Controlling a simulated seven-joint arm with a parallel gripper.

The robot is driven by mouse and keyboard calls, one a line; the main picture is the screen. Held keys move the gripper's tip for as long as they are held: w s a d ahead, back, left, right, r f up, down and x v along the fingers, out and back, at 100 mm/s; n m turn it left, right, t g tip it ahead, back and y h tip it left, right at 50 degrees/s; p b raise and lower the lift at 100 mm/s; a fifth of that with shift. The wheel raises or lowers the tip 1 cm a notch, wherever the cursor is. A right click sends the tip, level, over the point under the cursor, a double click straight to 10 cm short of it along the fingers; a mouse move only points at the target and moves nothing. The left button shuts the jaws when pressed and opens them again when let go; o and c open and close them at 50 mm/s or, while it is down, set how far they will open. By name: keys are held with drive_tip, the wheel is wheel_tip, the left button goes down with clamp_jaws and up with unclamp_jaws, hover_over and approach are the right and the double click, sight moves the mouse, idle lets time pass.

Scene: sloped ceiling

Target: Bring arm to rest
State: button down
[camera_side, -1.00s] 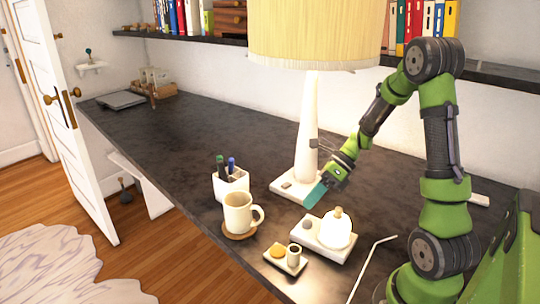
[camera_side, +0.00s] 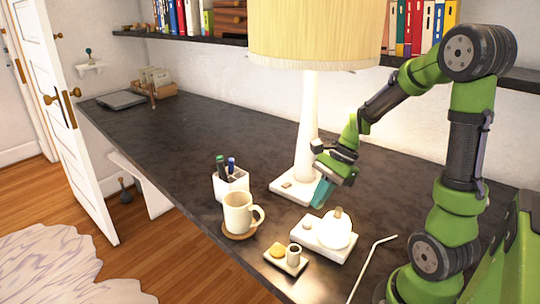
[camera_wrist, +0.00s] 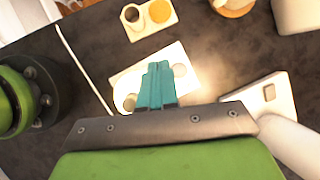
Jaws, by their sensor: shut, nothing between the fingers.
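My gripper (camera_side: 321,193) hangs above the dark desk (camera_side: 150,130), between the lamp's base and the white tray. Its teal fingers are together with nothing between them. In the wrist view my gripper (camera_wrist: 158,68) points over the white tray (camera_wrist: 120,84) and hides part of it. My green and black arm reaches in from the right, bent at a high elbow. The white tray (camera_side: 310,242) carries a round white pot (camera_side: 336,232) and a small pale round thing (camera_side: 307,225). The fingers appear apart from all of these.
A tall lamp (camera_side: 308,130) stands just behind my gripper. A mug (camera_side: 238,212) on a coaster, a pen holder (camera_side: 230,184) and a small tray (camera_side: 270,260) are in front and left. A bent white rod (camera_side: 368,265) lies at right.

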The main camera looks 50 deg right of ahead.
drive_tip(key=s+a+r+n+t+h, duration=0.1)
drive_tip(key=s+a+r+n+t, duration=0.1)
drive_tip(key=a+r+n, duration=0.4)
drive_tip(key=s+a+r+n+t+h, duration=0.2)
drive_tip(key=a+r+n, duration=0.3)
drive_tip(key=n, duration=0.6)
drive_tip(key=shift+a+r+t, duration=0.35)
drive_tip(key=shift+r+t, duration=0.15)
drive_tip(key=shift+r, duration=0.25)
